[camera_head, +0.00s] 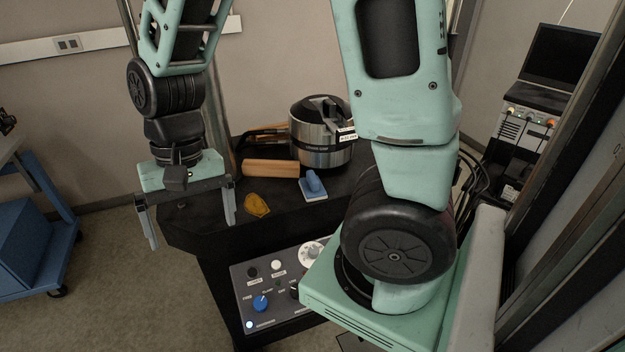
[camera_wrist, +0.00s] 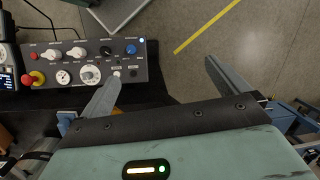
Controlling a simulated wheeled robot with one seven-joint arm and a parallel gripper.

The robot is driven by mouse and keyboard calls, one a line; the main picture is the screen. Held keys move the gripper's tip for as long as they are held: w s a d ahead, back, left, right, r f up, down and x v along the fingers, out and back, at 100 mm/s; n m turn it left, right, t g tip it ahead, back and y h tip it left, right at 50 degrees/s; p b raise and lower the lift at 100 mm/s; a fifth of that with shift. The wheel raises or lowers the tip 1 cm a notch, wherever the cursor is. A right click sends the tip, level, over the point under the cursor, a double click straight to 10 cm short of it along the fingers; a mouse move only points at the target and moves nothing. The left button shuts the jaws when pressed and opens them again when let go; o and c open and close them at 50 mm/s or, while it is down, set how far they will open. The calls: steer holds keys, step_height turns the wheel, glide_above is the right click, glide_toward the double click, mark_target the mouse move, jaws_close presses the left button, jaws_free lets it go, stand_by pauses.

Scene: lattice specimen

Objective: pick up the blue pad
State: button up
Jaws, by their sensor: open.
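The blue pad (camera_head: 314,188), a pale blue flat base with a darker blue grip on top, lies on the black bench top in front of the steel pot. My gripper (camera_head: 190,230) is open and empty, fingers pointing down, at the left edge of the bench. It is to the left of the pad and apart from it. A small blue patch (camera_wrist: 66,119) beside the left finger may be the pad, mostly hidden; I cannot tell.
A yellow-orange cloth (camera_head: 256,205) lies between my gripper and the pad. A wooden block (camera_head: 270,168) and a steel pot (camera_head: 322,145) stand behind. A control panel (camera_head: 262,285) with knobs is below the bench front. A blue cart (camera_head: 35,235) stands left; floor between is clear.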

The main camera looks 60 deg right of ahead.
steer(key=w+d+m+p, duration=0.2)
steer(key=w+d+m, duration=0.2)
steer(key=d+m, duration=0.7)
steer(key=m+t+h+p, duration=0.1)
steer(key=m+h+p, duration=0.1)
steer(key=m, duration=0.9)
glide_above(312, 175)
steer(key=f, duration=1.1)
steer(key=shift+s+a+f, duration=0.15)
steer(key=shift+a+f, duration=0.05)
steer(key=shift+a, duration=0.05)
steer(key=shift+n, duration=0.3)
steer(key=shift+d+f+p, duration=0.1)
steer(key=shift+f+p, duration=0.4)
steer(key=shift+f, duration=2.2)
steer(key=c, duration=0.9)
